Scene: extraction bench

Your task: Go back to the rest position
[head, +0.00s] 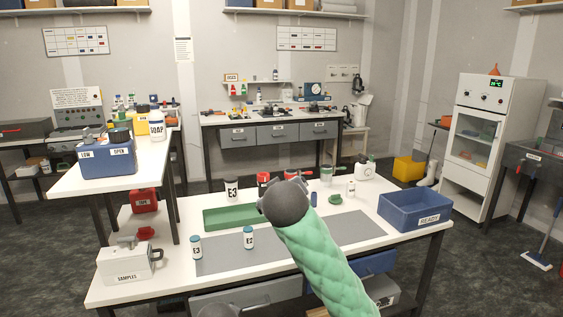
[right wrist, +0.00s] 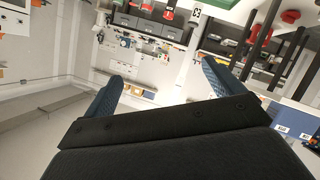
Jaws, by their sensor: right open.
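In the right wrist view my right gripper (right wrist: 161,84) is open, its two blue-padded fingers wide apart with nothing between them. The bench appears rotated behind it. In the head view my green arm rises from the bottom right over the bench, ending in a dark grey rounded part; no fingers show there. This arm hides part of the grey mat (head: 228,258) and the bench (head: 180,278). My left gripper is not in view.
A side table at left holds a blue bin (head: 107,161) and SOAP bottle (head: 157,126).

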